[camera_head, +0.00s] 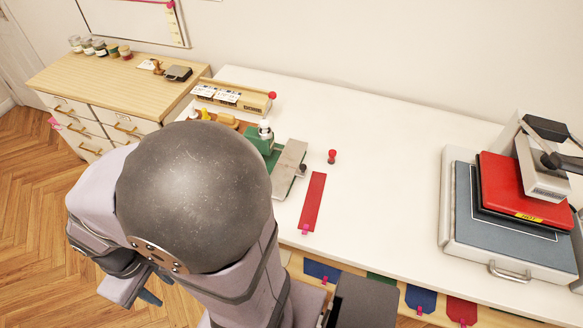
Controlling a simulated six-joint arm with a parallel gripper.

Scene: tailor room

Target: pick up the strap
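A flat red strap (313,200) lies on the white table, left of the table's middle. Its near end is close to the table's front edge and carries a small pink tag. My gripper (149,292) seems to be the dark part at the lower left, over the wooden floor and well apart from the strap. My own arm hides most of it, so its opening and anything between its fingers cannot be made out.
A red-topped press (526,183) stands at the table's right. A red-knobbed pin (332,156) and a green-based device (286,167) stand near the strap. A long box (232,97) lies behind. Coloured pieces hang below the front edge. The table's middle is clear.

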